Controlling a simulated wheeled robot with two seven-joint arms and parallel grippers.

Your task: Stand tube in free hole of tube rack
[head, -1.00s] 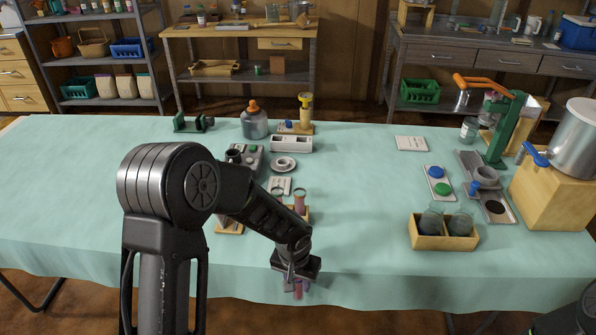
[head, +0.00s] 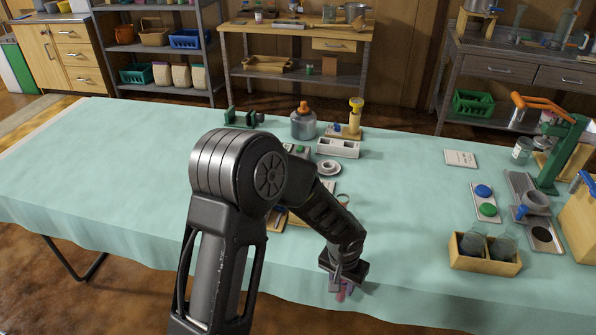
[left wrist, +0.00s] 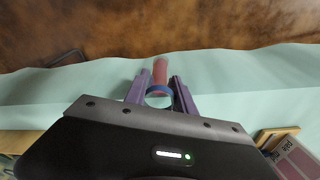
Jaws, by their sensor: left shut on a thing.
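My left gripper (head: 343,284) is shut on a reddish-pink tube (head: 347,292) near the front edge of the table. In the left wrist view the tube (left wrist: 160,72) sits between the two purple fingers (left wrist: 160,92), with a blue ring at its near end. A wooden piece (head: 297,221), possibly the tube rack, shows beside my left arm on the table. The arm covers most of it, so its holes cannot be made out. My right gripper is not in view.
A white two-well block (head: 338,148), a grey jar with an orange top (head: 303,124) and a small round dish (head: 329,168) stand behind the arm. The table's left side is clear.

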